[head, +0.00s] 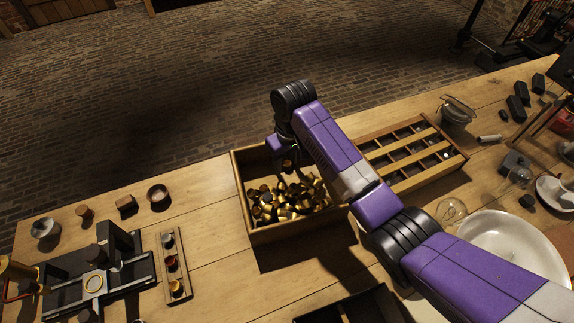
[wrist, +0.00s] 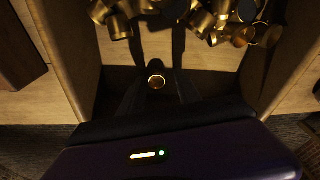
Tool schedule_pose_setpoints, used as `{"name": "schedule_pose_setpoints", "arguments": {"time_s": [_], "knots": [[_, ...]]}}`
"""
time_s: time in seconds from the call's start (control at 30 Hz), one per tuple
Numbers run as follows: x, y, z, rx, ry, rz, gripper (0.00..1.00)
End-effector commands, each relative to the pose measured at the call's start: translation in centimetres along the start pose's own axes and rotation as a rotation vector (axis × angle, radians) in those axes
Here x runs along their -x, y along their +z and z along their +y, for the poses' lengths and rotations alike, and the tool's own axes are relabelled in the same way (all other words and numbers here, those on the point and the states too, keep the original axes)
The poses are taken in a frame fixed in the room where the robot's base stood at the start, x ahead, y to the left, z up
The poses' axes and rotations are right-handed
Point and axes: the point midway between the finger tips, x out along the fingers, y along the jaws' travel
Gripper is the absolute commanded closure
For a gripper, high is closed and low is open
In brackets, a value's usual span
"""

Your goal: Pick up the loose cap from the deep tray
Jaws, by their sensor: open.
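The deep tray (head: 242,190) is a wooden box with tall walls on the bench, holding a pile of brass caps (head: 290,205). My gripper (head: 285,165) reaches down inside its far end, partly hidden by my arm. My gripper (wrist: 158,76) is open, with dark fingers either side of the cap. Whether they touch it is too dark to tell.
The pile (wrist: 200,20) lies beyond the fingers in the wrist view, with bare tray floor between. A divided wooden tray (head: 455,157) stands to the right and a black fixture (head: 130,270) to the left. A white dish (head: 500,240) is at the right front.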

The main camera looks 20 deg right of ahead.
Motion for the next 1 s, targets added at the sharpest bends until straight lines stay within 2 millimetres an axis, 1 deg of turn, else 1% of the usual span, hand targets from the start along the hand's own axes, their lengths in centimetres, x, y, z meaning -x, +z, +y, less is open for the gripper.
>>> {"name": "schedule_pose_setpoints", "arguments": {"time_s": [0.1,0.27,0.37,0.4,0.47,0.5,0.87,1.0], "knots": [[-0.4,0.0,0.03,0.0,0.0,0.001,0.6],[-0.39,-0.01,0.02,0.0,0.0,0.001,0.6],[-0.37,-0.01,0.02,0.0,0.0,0.001,0.78],[-0.37,-0.01,0.02,0.0,0.0,0.001,0.85],[-0.36,-0.01,0.02,0.0,0.0,0.001,0.97],[-0.36,-0.01,0.02,0.0,0.0,0.001,1.0],[-0.32,-0.02,0.02,0.0,0.0,0.001,1.0],[0.18,-0.11,0.01,0.0,0.0,0.002,1.0]]}}
